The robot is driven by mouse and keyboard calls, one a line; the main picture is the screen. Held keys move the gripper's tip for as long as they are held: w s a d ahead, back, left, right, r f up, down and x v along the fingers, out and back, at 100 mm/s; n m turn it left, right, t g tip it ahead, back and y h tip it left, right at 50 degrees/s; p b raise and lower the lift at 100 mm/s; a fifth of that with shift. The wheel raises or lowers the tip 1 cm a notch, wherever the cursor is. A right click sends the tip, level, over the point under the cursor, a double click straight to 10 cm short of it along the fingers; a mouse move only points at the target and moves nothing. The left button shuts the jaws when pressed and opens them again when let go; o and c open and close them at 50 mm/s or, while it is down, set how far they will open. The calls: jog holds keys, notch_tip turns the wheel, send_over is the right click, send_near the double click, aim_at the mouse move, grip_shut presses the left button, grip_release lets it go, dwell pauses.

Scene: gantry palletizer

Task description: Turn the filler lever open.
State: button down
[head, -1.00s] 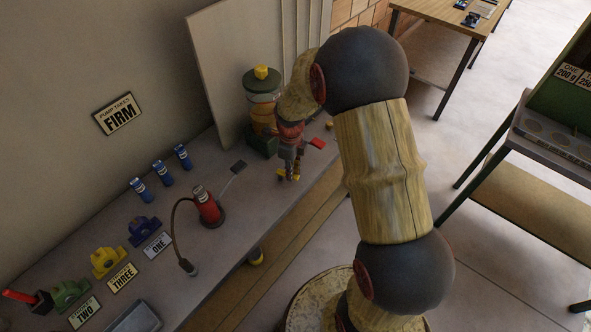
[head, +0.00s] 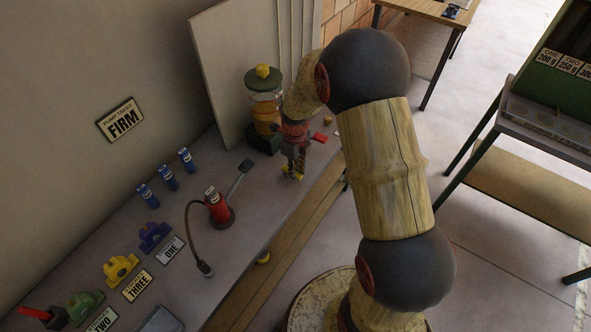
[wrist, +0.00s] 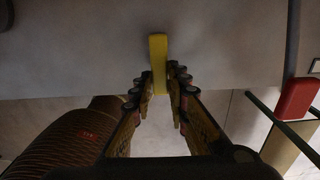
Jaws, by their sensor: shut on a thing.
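The filler (head: 264,108) is a clear jar with a green base and a yellow knob on its green lid, at the far end of the bench. My gripper (head: 293,172) points down just right of and in front of it, partly hiding it. In the wrist view, a yellow bar (wrist: 158,62), which looks like the filler lever, stands between the fingertips of my gripper (wrist: 159,86). My gripper is shut on this bar. How the bar joins the filler is hidden.
A red piece (head: 320,137) sticks out right of the gripper; a red block also shows in the wrist view (wrist: 297,98). A red pump (head: 217,207) with a hose, blue bottles (head: 168,177) and coloured parts (head: 120,268) stand along the bench. A grey panel (head: 235,70) rises behind.

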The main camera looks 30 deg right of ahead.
jog(key=c, duration=1.7)
grip_release()
jog(key=shift+c, duration=0.2)
notch_tip(320, 180, up, 12)
jog(key=shift+f, duration=0.1)
